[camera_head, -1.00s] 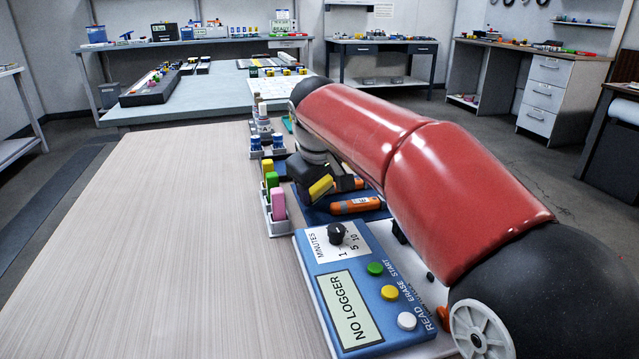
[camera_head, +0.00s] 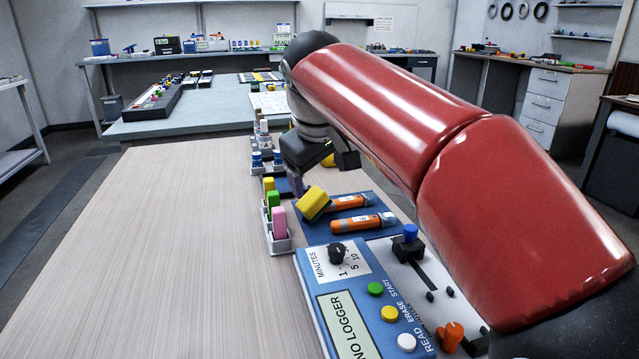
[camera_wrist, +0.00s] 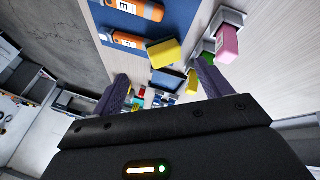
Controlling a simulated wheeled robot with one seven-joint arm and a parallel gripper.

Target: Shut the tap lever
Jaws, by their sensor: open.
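An orange lever-like part (camera_head: 450,335) stands on the pale plate beside the blue logger box at the lower right, partly cut off by my arm; I cannot tell for sure that it is the tap lever. A slider with a blue knob (camera_head: 411,233) stands farther back on the same plate. My gripper (camera_head: 322,176) is open above the far end of the blue mat, well away from both. In the wrist view its dark fingers (camera_wrist: 163,68) are spread. A yellow block (camera_head: 313,204) lies tilted at the mat's edge, beyond the fingertips and apart from them.
The blue logger box (camera_head: 312,268) reads "NO LOGGER" and has a dial and buttons. Two orange loggers (camera_head: 352,225) lie on the blue mat (camera_head: 375,206). A rack (camera_head: 280,245) holds coloured blocks. The wooden table (camera_head: 160,250) is clear on the left.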

